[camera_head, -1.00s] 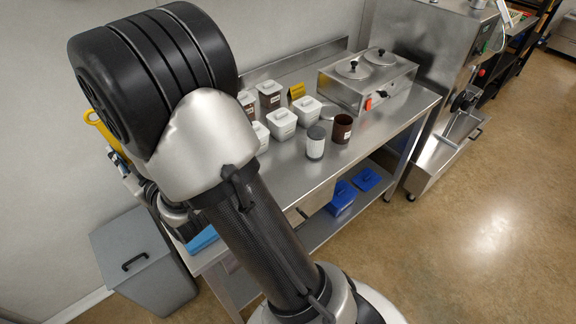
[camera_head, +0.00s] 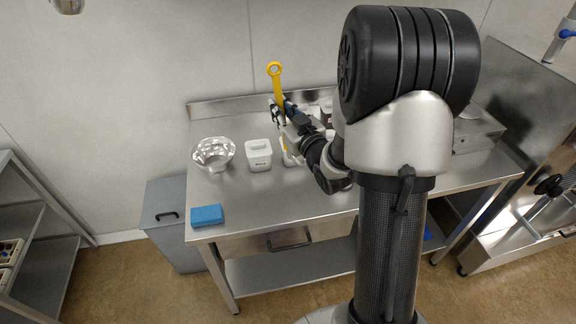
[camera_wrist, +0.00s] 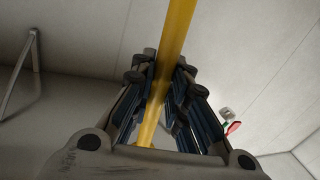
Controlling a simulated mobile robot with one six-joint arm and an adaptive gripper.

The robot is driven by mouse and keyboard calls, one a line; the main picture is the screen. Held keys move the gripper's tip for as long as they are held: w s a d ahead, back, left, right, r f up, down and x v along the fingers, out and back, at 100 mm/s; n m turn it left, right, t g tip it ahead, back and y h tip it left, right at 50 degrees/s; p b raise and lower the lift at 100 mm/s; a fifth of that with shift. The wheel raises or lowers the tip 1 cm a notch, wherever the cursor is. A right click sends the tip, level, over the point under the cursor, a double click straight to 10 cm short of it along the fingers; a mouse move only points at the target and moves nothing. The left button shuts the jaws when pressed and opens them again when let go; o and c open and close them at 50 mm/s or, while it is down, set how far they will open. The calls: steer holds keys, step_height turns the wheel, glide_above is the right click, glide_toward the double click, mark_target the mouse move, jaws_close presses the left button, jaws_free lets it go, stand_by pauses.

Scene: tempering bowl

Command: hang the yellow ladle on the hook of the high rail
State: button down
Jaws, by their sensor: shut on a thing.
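The yellow ladle (camera_head: 275,72) stands roughly upright above the worktable in the head view, its ring-shaped handle end on top. My gripper (camera_head: 280,111) is shut on its handle partway down, and a short yellow stretch shows below the jaws. In the wrist view, the yellow handle (camera_wrist: 176,30) runs up between the dark finger pads of my gripper (camera_wrist: 166,72). The ladle's lower end is not clearly visible. I cannot make out the rail or its hook for certain; a grey metal bar (camera_wrist: 20,75) shows at the left of the wrist view.
The steel worktable (camera_head: 235,200) carries a shiny metal bowl (camera_head: 213,153), a white lidded container (camera_head: 258,155) and a blue block (camera_head: 207,215). A grey bin (camera_head: 168,218) stands at its left. A rounded metal thing (camera_head: 68,5) shows at the top left. Wall space around the ladle's top looks clear.

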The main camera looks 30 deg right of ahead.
step_height(320, 180, down, 15)
steer(key=b, duration=0.3)
steer(key=shift+f, duration=0.15)
steer(key=shift+s, duration=0.1)
steer(key=shift+d+f, duration=0.1)
steer(key=shift+f, duration=0.05)
steer(key=c, duration=2)
jaws_free()
steer(key=shift+f+b, duration=0.1)
steer(key=shift+b, duration=0.2)
steer(key=o, duration=0.4)
steer(key=shift+o, duration=0.2)
